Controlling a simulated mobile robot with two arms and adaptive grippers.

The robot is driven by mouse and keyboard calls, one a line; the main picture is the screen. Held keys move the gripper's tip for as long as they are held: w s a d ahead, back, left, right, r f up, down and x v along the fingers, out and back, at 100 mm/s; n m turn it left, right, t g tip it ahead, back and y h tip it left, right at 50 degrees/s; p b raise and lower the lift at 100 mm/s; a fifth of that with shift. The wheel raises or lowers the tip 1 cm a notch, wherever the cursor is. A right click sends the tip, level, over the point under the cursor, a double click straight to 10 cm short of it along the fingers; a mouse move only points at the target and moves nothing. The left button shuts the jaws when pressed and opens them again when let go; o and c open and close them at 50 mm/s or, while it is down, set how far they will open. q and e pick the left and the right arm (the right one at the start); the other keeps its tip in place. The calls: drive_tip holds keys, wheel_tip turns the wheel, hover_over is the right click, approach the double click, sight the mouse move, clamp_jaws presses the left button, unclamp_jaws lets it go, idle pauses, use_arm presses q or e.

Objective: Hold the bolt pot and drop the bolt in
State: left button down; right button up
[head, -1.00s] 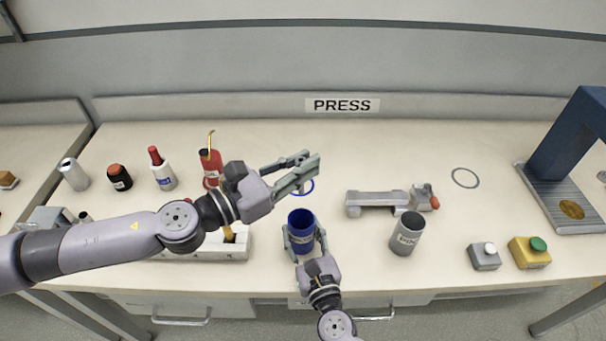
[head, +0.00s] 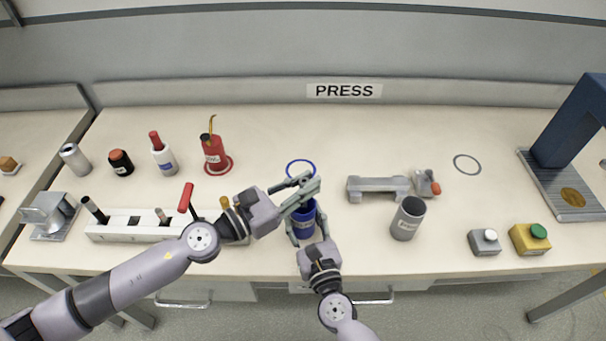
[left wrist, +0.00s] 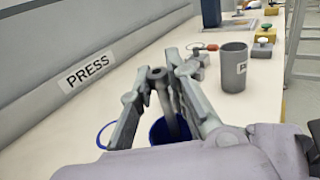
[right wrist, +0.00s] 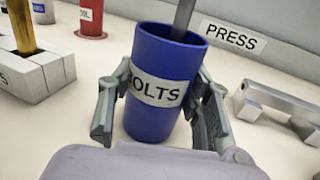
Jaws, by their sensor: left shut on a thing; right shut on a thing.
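The blue bolt pot (head: 303,222), labelled BOLTS, stands upright on the bench. My right gripper (head: 311,238) is shut around its sides; in the right wrist view the pot (right wrist: 162,92) sits between both fingers. My left gripper (head: 306,190) is directly above the pot and shut on a grey bolt (left wrist: 165,100), head up. In the right wrist view the bolt (right wrist: 183,18) hangs nearly upright, its lower end at or inside the pot's mouth; the exact depth is hidden. In the head view the left fingers cover the bolt and part of the pot's mouth.
A blue ring mark (head: 300,164) lies bare behind the pot. A grey handle-like fixture (head: 378,188) and a grey cup (head: 407,220) stand to the right. A white rack (head: 130,227) is at left, with a red can (head: 214,153) behind it.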

use_arm(q)
drive_tip(key=shift+a+f, duration=0.15)
drive_tip(key=shift+f, duration=0.3)
drive_tip(key=c, duration=1.5)
unclamp_jaws()
drive_tip(key=shift+o, duration=0.2)
drive_tip(key=shift+r, duration=3.5)
